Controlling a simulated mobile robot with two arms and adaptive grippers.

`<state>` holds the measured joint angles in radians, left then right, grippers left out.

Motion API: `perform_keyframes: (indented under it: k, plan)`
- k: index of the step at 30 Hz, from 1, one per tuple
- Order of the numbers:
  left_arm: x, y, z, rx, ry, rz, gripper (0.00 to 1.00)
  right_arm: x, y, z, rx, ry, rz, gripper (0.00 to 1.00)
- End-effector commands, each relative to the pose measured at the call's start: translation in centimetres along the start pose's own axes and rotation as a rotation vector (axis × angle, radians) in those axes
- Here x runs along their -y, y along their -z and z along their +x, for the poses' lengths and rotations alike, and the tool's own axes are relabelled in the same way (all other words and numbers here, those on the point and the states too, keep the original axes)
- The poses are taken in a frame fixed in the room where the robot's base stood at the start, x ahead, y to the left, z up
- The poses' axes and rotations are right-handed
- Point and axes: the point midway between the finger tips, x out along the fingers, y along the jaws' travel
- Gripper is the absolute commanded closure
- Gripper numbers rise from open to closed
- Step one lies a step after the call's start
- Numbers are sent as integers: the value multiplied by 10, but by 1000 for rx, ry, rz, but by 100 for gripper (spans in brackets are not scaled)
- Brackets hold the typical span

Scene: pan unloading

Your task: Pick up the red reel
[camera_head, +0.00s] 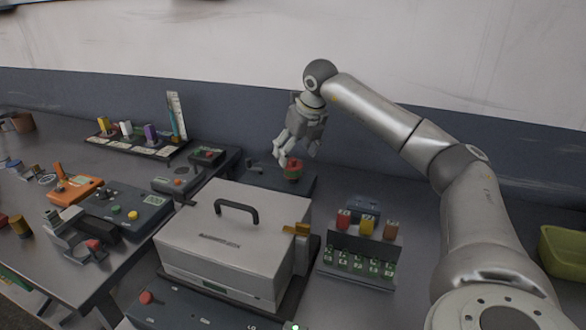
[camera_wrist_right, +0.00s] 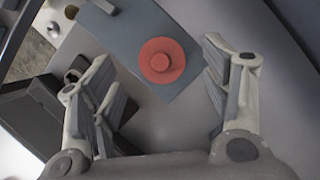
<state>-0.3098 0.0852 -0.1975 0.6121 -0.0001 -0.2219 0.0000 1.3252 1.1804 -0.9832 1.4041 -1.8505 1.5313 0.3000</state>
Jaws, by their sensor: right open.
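The red reel (camera_head: 293,170) stands on a dark flat plate (camera_head: 262,179) behind the white box. In the right wrist view the reel (camera_wrist_right: 162,60) shows from above as a red disc with a raised round hub, on the blue-grey plate (camera_wrist_right: 133,22). My right gripper (camera_head: 297,157) is above the reel, fingers pointing down. In the wrist view its fingers (camera_wrist_right: 165,88) are spread wide, with the reel between and slightly beyond them. They do not appear to touch it. My left gripper is in neither view.
A white box with a black handle (camera_head: 235,235) stands in front of the plate. A rack with red, yellow and brown pieces (camera_head: 360,250) is at its right. Control boxes (camera_head: 125,215) crowd the left. A green bin (camera_head: 564,252) is at far right.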

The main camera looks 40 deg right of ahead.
Motion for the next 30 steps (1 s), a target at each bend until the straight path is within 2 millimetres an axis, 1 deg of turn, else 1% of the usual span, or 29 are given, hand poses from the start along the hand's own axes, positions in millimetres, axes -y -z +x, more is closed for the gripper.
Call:
perform_keyframes:
  k: [3,7,11,17,22,28,30]
  plan:
    - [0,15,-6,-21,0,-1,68,1,4,18,-7,1,1,29]
    - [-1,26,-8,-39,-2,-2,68,0,4,36,-5,0,1,29]
    - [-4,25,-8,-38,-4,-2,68,1,4,44,-2,1,2,29]
    - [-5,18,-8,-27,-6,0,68,1,4,45,-2,1,1,29]
    - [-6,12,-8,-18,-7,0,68,1,4,45,-2,0,1,50]
    - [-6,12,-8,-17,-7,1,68,1,4,45,-2,0,1,76]
    - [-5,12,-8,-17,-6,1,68,1,4,44,-1,0,1,77]
